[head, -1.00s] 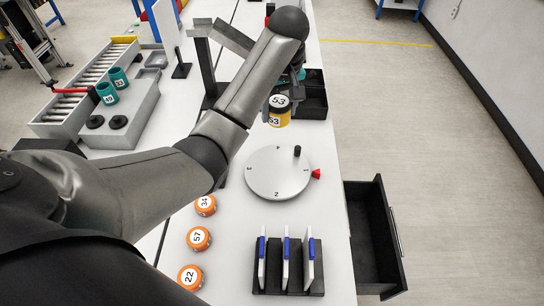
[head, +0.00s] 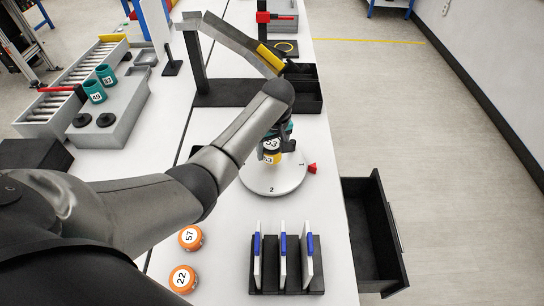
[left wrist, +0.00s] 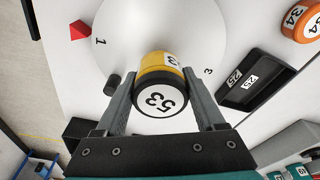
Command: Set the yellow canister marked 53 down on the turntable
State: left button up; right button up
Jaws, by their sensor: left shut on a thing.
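The yellow canister marked 53 (head: 270,158) has a dark lid with a white number label. My left gripper (head: 281,147) is shut on it, with one finger on each side. The left wrist view shows the canister (left wrist: 163,66) between the two fingers (left wrist: 162,100), over the white turntable (left wrist: 206,25). In the head view the turntable (head: 270,188) is partly hidden by my arm and the canister. I cannot tell whether the canister's base touches the disc. My right gripper is not in view.
A red pointer (head: 312,168) sits at the turntable's right edge. A black rack (head: 287,282) with upright white plates stands in front. Orange canisters marked 57 (head: 191,238) and 22 (head: 183,279) stand at front left. An open black drawer (head: 371,237) juts out at right.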

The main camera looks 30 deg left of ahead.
aim_at(272, 157)
pick_arm(q)
jog(key=shift+f, duration=1.4)
jog(key=shift+f+b, duration=0.15)
jog(key=shift+b, duration=0.15)
jog(key=o, duration=1.5)
jog(key=shift+r, duration=0.55)
jog(key=r, duration=0.3)
jog(key=d+r+p, duration=0.1)
jog(key=r, duration=0.3)
jog(key=s+r+p, duration=0.1)
jog(key=r, duration=0.3)
jog(key=shift+s+d, duration=0.1)
jog(key=shift+d, duration=0.1)
